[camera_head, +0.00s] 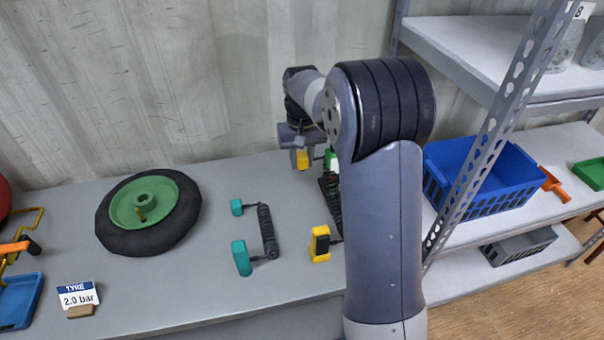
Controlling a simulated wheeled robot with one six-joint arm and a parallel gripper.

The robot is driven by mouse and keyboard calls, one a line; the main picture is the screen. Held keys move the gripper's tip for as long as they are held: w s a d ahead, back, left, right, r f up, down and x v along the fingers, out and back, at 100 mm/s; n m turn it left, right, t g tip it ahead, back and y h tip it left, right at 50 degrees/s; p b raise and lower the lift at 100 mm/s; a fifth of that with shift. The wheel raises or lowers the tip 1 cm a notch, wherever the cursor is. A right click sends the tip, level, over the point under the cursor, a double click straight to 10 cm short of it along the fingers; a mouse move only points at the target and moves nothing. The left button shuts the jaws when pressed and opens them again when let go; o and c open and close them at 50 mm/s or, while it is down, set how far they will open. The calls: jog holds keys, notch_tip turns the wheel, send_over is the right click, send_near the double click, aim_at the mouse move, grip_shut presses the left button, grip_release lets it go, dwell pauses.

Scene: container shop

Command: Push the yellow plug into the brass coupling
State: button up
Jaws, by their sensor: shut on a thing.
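My gripper (300,155) is at the back of the grey bench, pointing down, shut on a small yellow plug (302,161). The plug is partly hidden by the fingers and appears above the bench top. A second yellow block with a dark face (320,244) lies at the front of the bench, beside my arm. A black coiled lead (330,195) is partly hidden behind my arm; I cannot tell which ends it joins. I cannot make out the brass coupling; my arm covers part of the bench.
A black tyre on a green hub (143,205) lies at left. A coiled lead (267,232) with teal ends lies mid-bench. A green piece (332,161) is close right of my gripper. A "2.0 bar" sign (78,297) stands at front left. Shelving with a blue crate (500,195) is right.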

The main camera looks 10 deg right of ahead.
aim_at(302, 155)
jog(key=shift+r, duration=2.35)
jog(key=shift+r, duration=0.1)
